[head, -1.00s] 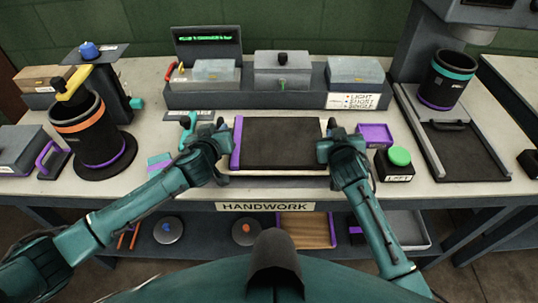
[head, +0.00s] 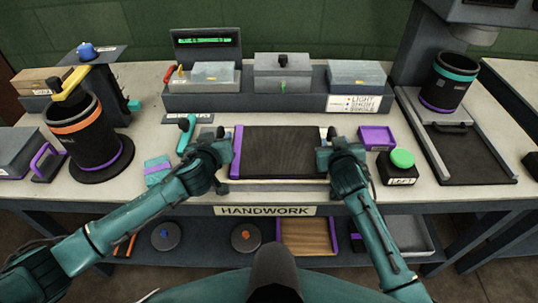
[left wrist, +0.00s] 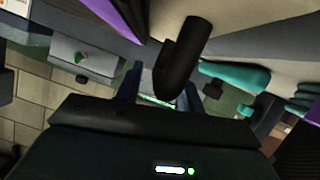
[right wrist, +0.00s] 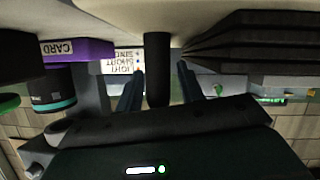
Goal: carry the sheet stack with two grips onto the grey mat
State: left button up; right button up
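The sheet stack (head: 282,150) is a dark, flat, rectangular pile with a purple strip along its left edge in the head view. It lies level between my grippers. My left gripper (head: 227,155) is at its purple edge and seems shut on it. My right gripper (head: 327,155) is at its right edge and seems shut on it. The fingertips' contact is hidden in the head view. The purple edge shows in the left wrist view (left wrist: 122,15); dark layers show in the right wrist view (right wrist: 260,45). A grey band, perhaps the grey mat (head: 275,187), shows in front of the stack.
A purple tray (head: 377,138) and a green-topped box (head: 397,172) stand right of my right gripper. A teal tool (head: 186,134) and a teal-purple block (head: 157,171) lie left of my left gripper. A grey rack (head: 275,101) stands behind. The orange-banded can (head: 82,130) is farther left.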

pick_arm(q)
jog(key=v, duration=1.1)
jog(key=shift+s+r, duration=0.15)
jog(key=shift+s, duration=0.2)
pick_arm(e)
jog(key=v, duration=1.2)
